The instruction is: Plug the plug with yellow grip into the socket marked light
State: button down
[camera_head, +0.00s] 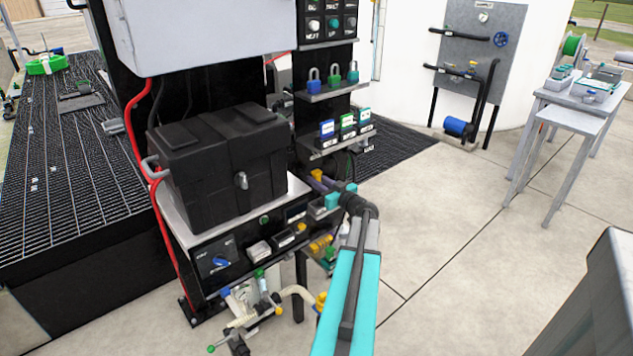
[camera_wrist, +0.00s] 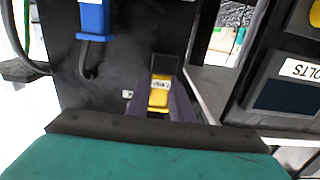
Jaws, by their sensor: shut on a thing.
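My gripper (camera_head: 322,184) is at the right front of the black panel under the shelves, beside the black box. Its purple fingers also show in the wrist view (camera_wrist: 160,100), shut on the plug with yellow grip (camera_wrist: 157,98). A bit of yellow at the fingertips shows in the head view (camera_head: 317,174). A small white label with writing too small to read lies just beyond the grip, in front of a dark block (camera_wrist: 165,66). I cannot tell whether the plug touches or sits in a socket. I cannot make out the socket marked light.
A blue plug-like part with a dark cable (camera_wrist: 93,18) is at the upper left of the wrist view. A panel reading VOLTS (camera_wrist: 295,95) is close on the right. The black box (camera_head: 225,160) stands left of my gripper. Shelves with padlocks (camera_head: 333,84) are above.

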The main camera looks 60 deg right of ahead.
jog(key=shift+f+b, duration=0.55)
jog(key=shift+f, duration=0.15)
jog(key=shift+f+b, duration=0.4)
jog(key=shift+f, duration=3)
jog(key=c, duration=1.5)
grip_release()
jog(key=v, duration=1.3)
jog(key=shift+s+a, duration=0.2)
jog(key=shift+s, duration=0.15)
jog(key=shift+s, duration=0.15)
